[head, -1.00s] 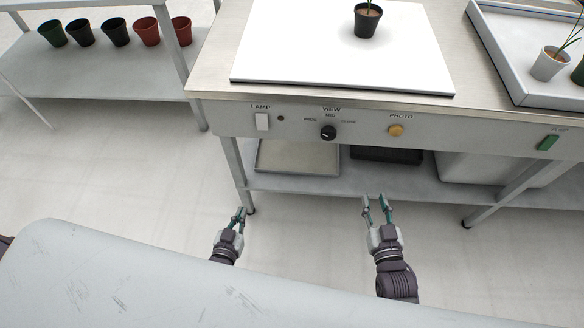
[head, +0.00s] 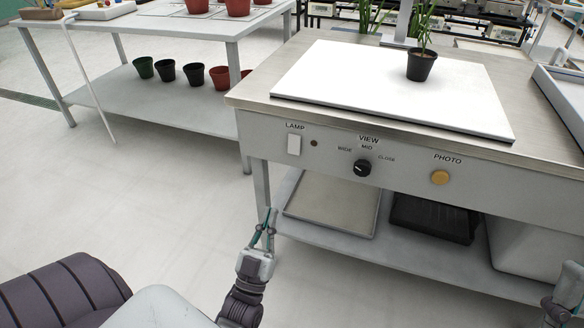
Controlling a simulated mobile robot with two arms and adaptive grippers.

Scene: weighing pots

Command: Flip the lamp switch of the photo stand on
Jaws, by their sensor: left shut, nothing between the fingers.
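The photo stand has a grey front panel with a white lamp switch (head: 294,145) under the word LAMP, at the panel's left end. A small dark round spot (head: 314,143), which looks unlit, is just right of it. My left gripper (head: 266,222) is shut and empty, below and a little left of the switch, clear of the panel. My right gripper (head: 572,285) is at the lower right edge, partly cut off, so its fingers cannot be judged.
The panel also holds a black VIEW knob (head: 362,168) and a yellow PHOTO button (head: 440,177). A potted plant (head: 421,65) stands on the white board (head: 340,85) above. A tray (head: 330,206) is on the lower shelf. A side table with pots is at left.

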